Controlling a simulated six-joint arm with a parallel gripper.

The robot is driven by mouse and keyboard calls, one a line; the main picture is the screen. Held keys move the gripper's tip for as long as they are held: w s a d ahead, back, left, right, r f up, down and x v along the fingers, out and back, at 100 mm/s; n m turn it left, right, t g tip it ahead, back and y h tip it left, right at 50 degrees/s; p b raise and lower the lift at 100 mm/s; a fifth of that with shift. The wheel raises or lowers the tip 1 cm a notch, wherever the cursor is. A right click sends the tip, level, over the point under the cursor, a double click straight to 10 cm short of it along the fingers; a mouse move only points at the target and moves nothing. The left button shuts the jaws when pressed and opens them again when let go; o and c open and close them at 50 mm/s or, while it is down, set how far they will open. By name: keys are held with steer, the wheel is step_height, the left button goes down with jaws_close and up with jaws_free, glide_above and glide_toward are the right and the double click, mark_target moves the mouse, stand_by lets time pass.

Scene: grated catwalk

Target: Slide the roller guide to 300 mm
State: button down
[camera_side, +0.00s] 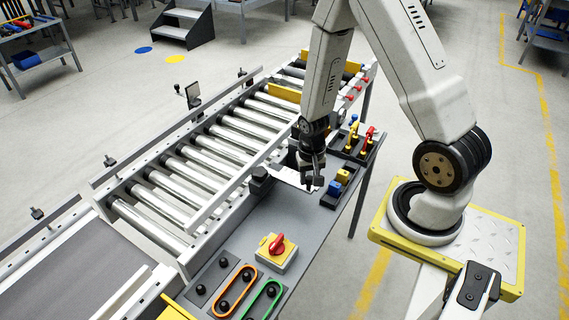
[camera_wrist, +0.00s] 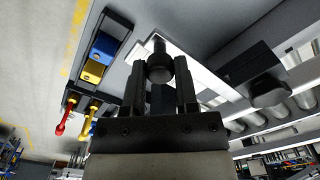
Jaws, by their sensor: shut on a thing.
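My gripper (camera_side: 309,181) points down over the grey side table, at the outer end of a pale metal bar (camera_side: 285,175). In the wrist view my gripper (camera_wrist: 160,78) has its two fingers closed around a round black knob (camera_wrist: 159,66), which stands by the pale bar. The bar runs toward the roller conveyor (camera_side: 205,150) and passes by a black block (camera_side: 262,181) with a rounded knob. A long grey guide rail (camera_side: 238,182) lies along the conveyor's near side. I cannot read any millimetre mark, so the guide's setting is unclear.
Blue and yellow blocks (camera_side: 338,186) sit just right of my gripper. A dark panel with red and yellow levers (camera_side: 362,140) stands behind them. A yellow box with a red rotary switch (camera_side: 277,250) is nearer the front. Bare table lies between.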

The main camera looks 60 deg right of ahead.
steer(key=shift+w, duration=1.05)
steer(key=shift+c, duration=1.8)
jaws_free()
steer(key=shift+r, duration=0.1)
step_height(320, 180, up, 8)
steer(key=shift+f, duration=0.2)
